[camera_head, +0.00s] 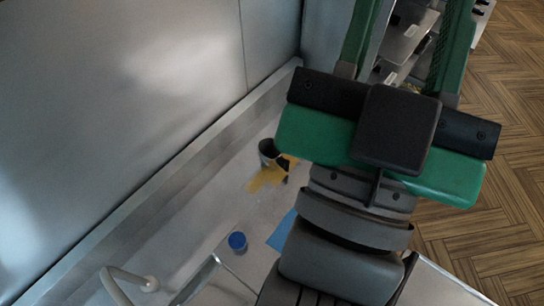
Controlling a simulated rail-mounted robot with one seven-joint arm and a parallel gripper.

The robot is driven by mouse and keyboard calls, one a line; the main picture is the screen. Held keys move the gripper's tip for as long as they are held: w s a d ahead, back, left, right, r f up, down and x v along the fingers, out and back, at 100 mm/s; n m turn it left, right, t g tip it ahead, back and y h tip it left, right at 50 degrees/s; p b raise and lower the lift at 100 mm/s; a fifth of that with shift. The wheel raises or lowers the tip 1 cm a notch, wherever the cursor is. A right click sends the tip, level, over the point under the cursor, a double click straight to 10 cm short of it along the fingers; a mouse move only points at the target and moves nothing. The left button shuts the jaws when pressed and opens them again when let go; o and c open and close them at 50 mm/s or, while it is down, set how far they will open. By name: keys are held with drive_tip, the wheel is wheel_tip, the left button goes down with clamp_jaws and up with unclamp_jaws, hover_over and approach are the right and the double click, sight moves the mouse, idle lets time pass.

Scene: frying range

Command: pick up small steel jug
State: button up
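A small metal vessel with a dark inside, probably the small steel jug (267,149), stands on the pale steel counter near the back wall. Its right side is close to or behind my green and black arm, so I cannot see a handle or spout clearly. A yellow cloth-like thing (264,179) lies just in front of it and seems to touch it. My arm fills the middle and right of the view.
A blue cup (237,242) stands nearer, beside a flat blue sheet (281,232) partly covered by my arm. A pale curved tap (128,282) and a sink edge (196,283) are at the bottom left. The wall (120,110) bounds the counter; wooden floor (515,150) lies right.

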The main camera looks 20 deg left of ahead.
idle(0.3)
drive_tip(key=o, duration=1.4)
